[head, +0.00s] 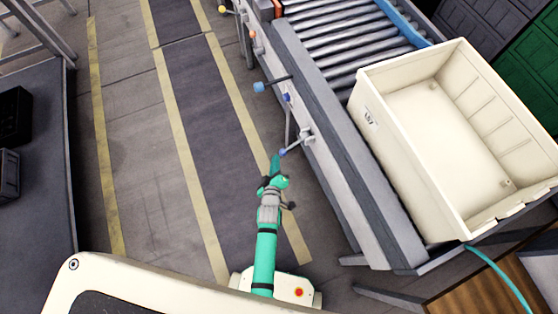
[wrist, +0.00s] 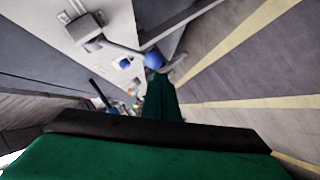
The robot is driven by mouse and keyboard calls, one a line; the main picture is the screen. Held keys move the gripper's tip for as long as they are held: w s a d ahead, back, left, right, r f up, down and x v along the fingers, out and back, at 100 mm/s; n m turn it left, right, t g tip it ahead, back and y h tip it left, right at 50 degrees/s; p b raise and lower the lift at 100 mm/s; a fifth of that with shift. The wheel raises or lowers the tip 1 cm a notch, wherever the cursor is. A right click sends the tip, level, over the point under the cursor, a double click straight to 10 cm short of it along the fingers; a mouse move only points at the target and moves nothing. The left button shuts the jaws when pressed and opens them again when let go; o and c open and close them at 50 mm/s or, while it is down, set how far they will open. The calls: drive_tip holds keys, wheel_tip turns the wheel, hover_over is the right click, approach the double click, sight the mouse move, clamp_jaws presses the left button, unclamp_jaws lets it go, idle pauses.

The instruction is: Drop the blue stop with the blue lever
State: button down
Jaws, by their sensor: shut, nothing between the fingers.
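A lever with a small blue ball (head: 283,153) sticks out from a grey bracket on the near side of the conveyor. In the wrist view the blue ball (wrist: 154,60) sits at the end of a grey rod, just beyond my fingertips. My gripper (head: 275,160) is shut and empty, close to the left of the ball; it also shows in the wrist view (wrist: 162,84). Whether it touches the ball I cannot tell.
A cream crate (head: 440,150) stands at the conveyor's near end. The floor lane (head: 205,90) to the left is clear.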

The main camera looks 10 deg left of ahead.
drive_tip(key=a+v, duration=0.1)
drive_tip(key=v, duration=1)
drive_tip(key=shift+s+a+f, duration=0.2)
drive_tip(key=shift+s+a, duration=0.3)
drive_tip(key=shift+a, duration=0.15)
drive_tip(key=s+d+r+m+t+h, duration=0.1)
drive_tip(key=s+d+r+m, duration=0.4)
drive_tip(key=s+r, duration=0.4)
drive_tip(key=s+d+r+m+t, duration=0.1)
drive_tip(key=s+d+r+m, duration=0.5)
drive_tip(key=s+r, duration=0.4)
wheel_tip(320, 180, up, 5)
drive_tip(key=shift+d+f+m+h, duration=0.1)
drive_tip(key=shift+d+m+h, duration=0.2)
drive_tip(key=shift+m+h, duration=0.15)
